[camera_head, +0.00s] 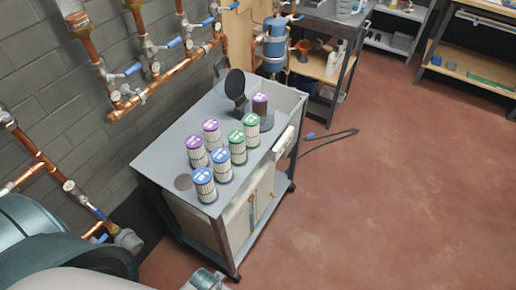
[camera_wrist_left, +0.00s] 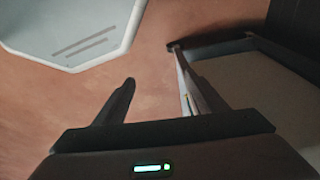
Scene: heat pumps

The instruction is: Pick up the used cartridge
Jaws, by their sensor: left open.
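A cartridge with a purple top and a dark brown body (camera_head: 260,105) stands on a dark round base at the far end of the grey cart top (camera_head: 165,155); its darker body sets it apart as the likely used one. Several pale pleated cartridges stand in two rows nearer: purple-topped (camera_head: 195,152), green-topped (camera_head: 238,148) and blue-topped (camera_head: 204,186). My left gripper (camera_wrist_left: 152,65) is open in the left wrist view, with nothing between its fingers and reddish floor beyond. My right gripper is not in view.
Copper pipes with blue-handled valves (camera_head: 160,78) run along the grey wall left of the cart. A black cable (camera_head: 330,134) lies on the floor. The floor to the right is clear.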

